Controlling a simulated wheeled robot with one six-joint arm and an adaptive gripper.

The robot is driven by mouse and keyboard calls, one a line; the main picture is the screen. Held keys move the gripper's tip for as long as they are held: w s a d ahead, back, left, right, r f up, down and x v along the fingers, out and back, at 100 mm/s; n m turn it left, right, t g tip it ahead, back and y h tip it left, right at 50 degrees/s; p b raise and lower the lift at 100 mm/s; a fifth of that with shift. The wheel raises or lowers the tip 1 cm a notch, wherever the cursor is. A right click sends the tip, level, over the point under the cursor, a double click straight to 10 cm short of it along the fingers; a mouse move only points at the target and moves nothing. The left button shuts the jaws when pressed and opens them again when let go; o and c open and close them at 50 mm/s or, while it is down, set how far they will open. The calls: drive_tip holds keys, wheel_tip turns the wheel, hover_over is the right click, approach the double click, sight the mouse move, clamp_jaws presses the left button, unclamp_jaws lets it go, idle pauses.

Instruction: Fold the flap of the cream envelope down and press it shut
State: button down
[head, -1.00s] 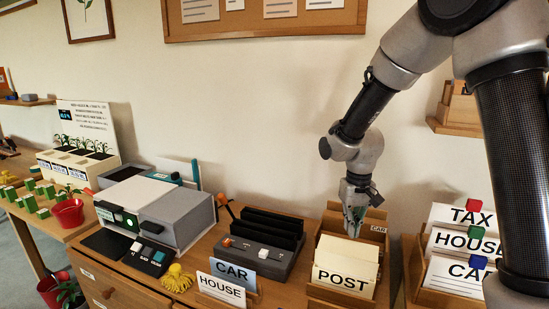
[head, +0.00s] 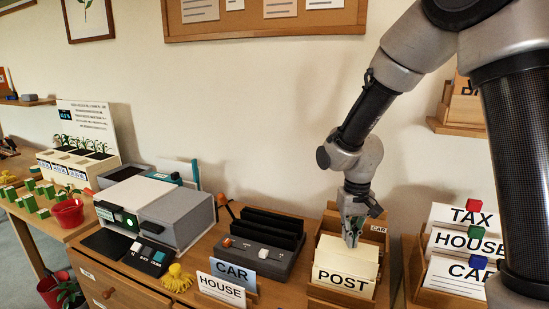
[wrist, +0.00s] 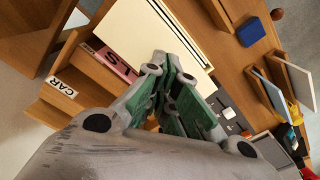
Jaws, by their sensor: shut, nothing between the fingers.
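Cream paper, which looks like the envelope (head: 330,247), stands in a wooden box behind a front card reading POST (head: 341,280). In the wrist view the cream sheet (wrist: 140,32) lies beyond my fingertips, with a thin dark line along one edge. I cannot tell from these frames how far its flap is folded. My gripper (head: 351,243) points down over the box, its fingers shut and empty. Its tips are at or just above the upper part of the cream paper; contact is unclear. In the wrist view the closed green-padded fingers (wrist: 172,62) hide part of the sheet.
The wooden box (head: 324,220) has a CAR label at its back. A dark slotted holder (head: 262,235) stands to its left, with CAR and HOUSE cards in front. TAX, HOUSE and CAR cards (head: 465,240) stand to the right. The wall is close behind.

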sight(347, 249)
drive_tip(key=s+a+r, duration=0.2)
drive_tip(key=s+r, duration=0.4)
drive_tip(key=shift+s+a, duration=0.4)
idle(1.2)
